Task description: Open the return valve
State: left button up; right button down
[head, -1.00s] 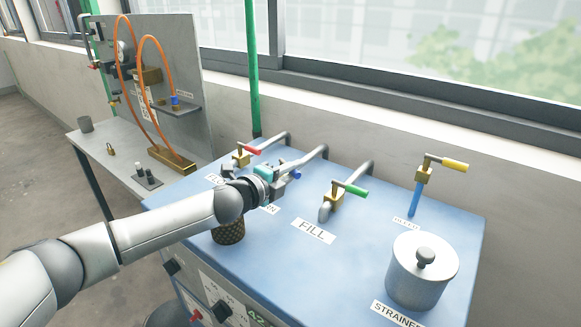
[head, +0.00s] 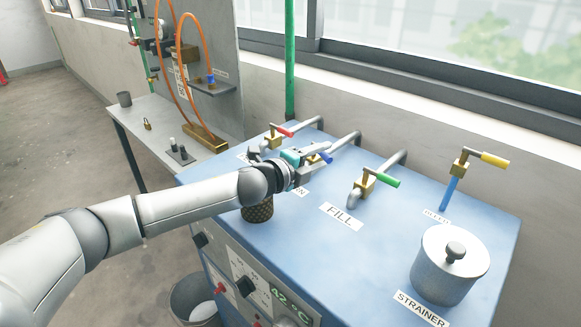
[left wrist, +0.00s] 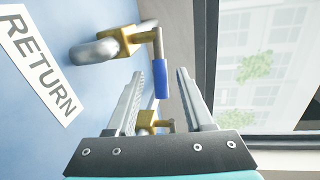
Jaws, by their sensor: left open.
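The return valve has a brass body (left wrist: 121,41) and a blue lever handle (left wrist: 162,78). In the left wrist view, the RETURN label (left wrist: 38,62) lies beside it on the blue top. In the head view only the blue handle (head: 326,157) shows clearly, and my gripper hides most of the valve body. My left gripper (left wrist: 160,82) is open. In the left wrist view the blue handle appears in the gap between its fingertips, and contact with either finger is not visible. My left gripper (head: 318,156) is over the valve in the head view. My right gripper is not in view.
Neighbouring valves have red (head: 284,132), green (head: 387,181) and yellow (head: 495,159) handles. The lidded strainer pot (head: 449,268) stands front right. A dark knurled cylinder (head: 258,209) is below my wrist. Pipes (head: 344,142) run behind the valves. The wall and window are close behind.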

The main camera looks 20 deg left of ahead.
pick_arm(q)
jog(key=v, duration=1.1)
jog(key=shift+s+a, duration=0.1)
jog(key=shift+s, duration=0.2)
jog(key=shift+b+v, duration=0.3)
jog(key=shift+v, duration=0.7)
jog(key=shift+r, duration=0.1)
